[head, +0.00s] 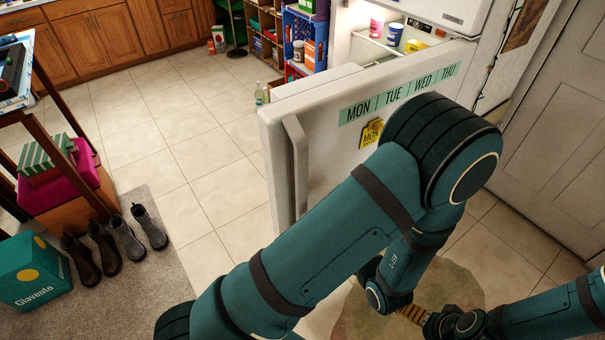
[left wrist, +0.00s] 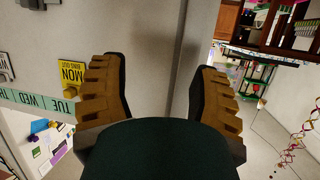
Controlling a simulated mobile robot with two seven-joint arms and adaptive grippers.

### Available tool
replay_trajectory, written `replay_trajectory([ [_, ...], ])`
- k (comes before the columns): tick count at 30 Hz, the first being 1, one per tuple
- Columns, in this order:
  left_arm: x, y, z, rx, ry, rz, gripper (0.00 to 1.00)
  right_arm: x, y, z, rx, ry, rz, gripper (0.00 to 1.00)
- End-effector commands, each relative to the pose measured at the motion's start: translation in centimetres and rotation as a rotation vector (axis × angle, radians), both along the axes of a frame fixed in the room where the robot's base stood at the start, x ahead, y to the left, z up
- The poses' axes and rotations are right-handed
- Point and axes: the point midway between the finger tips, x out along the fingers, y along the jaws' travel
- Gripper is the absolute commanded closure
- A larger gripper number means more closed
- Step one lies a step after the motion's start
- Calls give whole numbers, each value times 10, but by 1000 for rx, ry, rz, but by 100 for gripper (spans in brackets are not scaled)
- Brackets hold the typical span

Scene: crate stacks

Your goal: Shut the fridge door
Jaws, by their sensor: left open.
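The white fridge door (head: 333,170) stands open in the head view, with a vertical handle (head: 298,165) near its left, free edge. It bears a green weekday strip (head: 398,95) and a yellow MON tag (head: 371,132). In the left wrist view the door face (left wrist: 145,35) lies beyond my open, empty left gripper (left wrist: 162,95), with the yellow tag (left wrist: 71,75) to the left. In the head view my left arm hides that gripper. A tan-fingered gripper (head: 413,314), apparently my right, shows low down; its opening is unclear.
The fridge interior shows a shelf with a pink cup (head: 376,26) and a blue cup (head: 395,34). A bottle (head: 259,95) stands on the floor beyond the door. Boots (head: 105,246) and a teal box (head: 32,272) are at left. The tiled floor between is clear.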

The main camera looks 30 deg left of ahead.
Motion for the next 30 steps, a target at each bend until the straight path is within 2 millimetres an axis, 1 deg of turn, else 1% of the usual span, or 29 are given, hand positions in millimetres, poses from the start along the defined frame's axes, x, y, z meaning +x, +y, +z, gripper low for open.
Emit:
replay_trajectory([
  [1, -6, -3, 24, 65, -50, 36, 38, 1, 0, 9, 0, -2, -2, 0],
  [3, -16, -5, 47, 140, -108, 91, 38, 1, 0, 14, 0, -2, -3, 0],
  [6, -28, -8, 70, 219, -165, 149, 38, 2, 0, 18, -1, -3, -5, 0],
  [9, -35, -9, 81, 259, -194, 182, 38, 2, 0, 19, -1, -4, -5, 0],
  [14, -34, -1, 83, 271, -201, 197, 38, 2, 0, 19, -1, -4, -5, 0],
  [17, -28, 13, 83, 271, -200, 199, 38, 2, 0, 18, -1, -4, -5, 0],
  [30, 5, 89, 83, 268, -199, 197, 38, 2, 0, 18, -1, -3, -5, 0],
])
